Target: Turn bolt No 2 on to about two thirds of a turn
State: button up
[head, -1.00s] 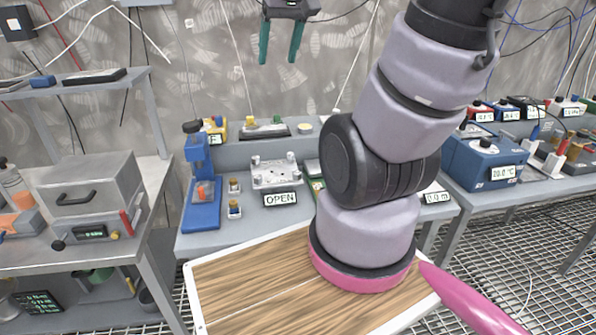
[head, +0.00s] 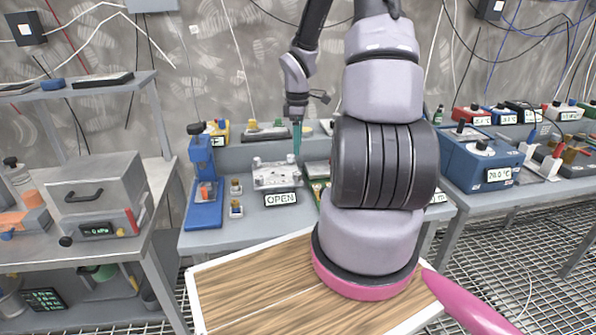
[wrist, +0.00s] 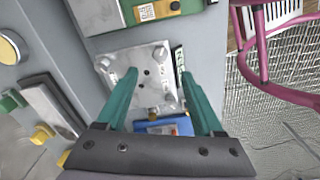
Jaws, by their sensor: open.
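A raised shelf (head: 255,135) with small items runs behind. A wooden board (head: 250,285) is in front, partly hidden by my arm.

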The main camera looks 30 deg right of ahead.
aim_at(298, 173)
notch_tip(298, 173, down, 10)
jog(key=shift+f, duration=0.1)
dwell(0.4)
grip_shut()
